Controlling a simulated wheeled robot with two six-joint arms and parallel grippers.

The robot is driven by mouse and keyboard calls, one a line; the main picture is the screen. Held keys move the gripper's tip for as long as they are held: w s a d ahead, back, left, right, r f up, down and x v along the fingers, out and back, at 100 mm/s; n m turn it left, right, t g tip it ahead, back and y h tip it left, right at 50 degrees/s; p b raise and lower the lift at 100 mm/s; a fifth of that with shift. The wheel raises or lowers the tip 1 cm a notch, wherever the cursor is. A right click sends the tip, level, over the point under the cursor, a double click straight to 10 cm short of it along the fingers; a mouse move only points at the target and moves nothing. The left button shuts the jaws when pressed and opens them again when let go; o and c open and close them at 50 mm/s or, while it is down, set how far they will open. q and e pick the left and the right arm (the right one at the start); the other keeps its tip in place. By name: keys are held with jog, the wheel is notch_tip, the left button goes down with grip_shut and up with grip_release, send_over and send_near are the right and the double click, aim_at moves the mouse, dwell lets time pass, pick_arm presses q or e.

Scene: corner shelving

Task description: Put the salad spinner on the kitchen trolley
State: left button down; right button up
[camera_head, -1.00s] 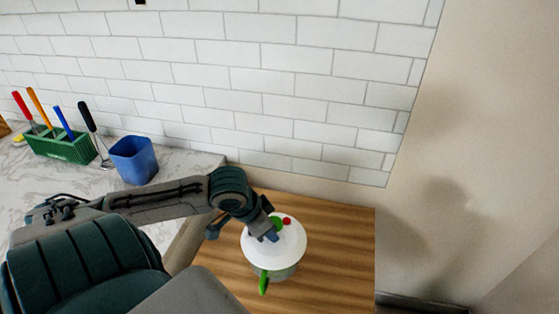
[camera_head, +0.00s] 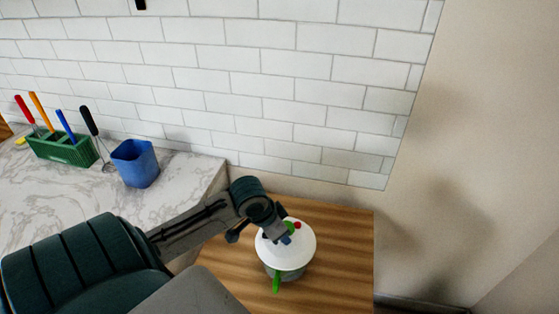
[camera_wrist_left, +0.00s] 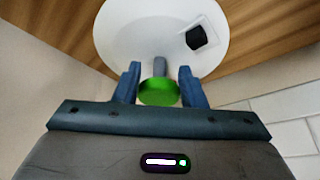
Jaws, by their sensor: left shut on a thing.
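The salad spinner (camera_head: 298,248) has a round white lid, a grey see-through bowl and a green handle at its front. It is upright over the wooden top of the kitchen trolley (camera_head: 346,265); I cannot tell whether its base touches the wood. My left gripper (camera_head: 286,238) reaches down onto the lid and is shut on the spinner's green knob. In the left wrist view the fingers of the left gripper (camera_wrist_left: 160,72) flank that green knob (camera_wrist_left: 158,93), with the white lid (camera_wrist_left: 135,35) behind. My right gripper is not in view.
A marble counter (camera_head: 190,185) stands left of the trolley. On it are a blue cup (camera_head: 135,164) and a green holder (camera_head: 62,149) with several coloured-handled utensils. A white tiled wall (camera_head: 240,90) closes the back. Bare wood lies right of the spinner.

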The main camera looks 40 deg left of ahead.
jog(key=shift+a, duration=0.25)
pick_arm(q)
jog(key=c, duration=0.9)
grip_release()
jog(key=shift+f, duration=0.1)
jog(key=shift+o, duration=0.2)
jog(key=shift+s+a+r, duration=0.1)
jog(key=shift+s+r, duration=0.1)
jog(key=shift+r, duration=0.45)
jog(key=p+v, duration=0.2)
jog(key=v, duration=0.8)
jog(key=shift+s+r, duration=0.2)
jog(key=shift+r, duration=0.15)
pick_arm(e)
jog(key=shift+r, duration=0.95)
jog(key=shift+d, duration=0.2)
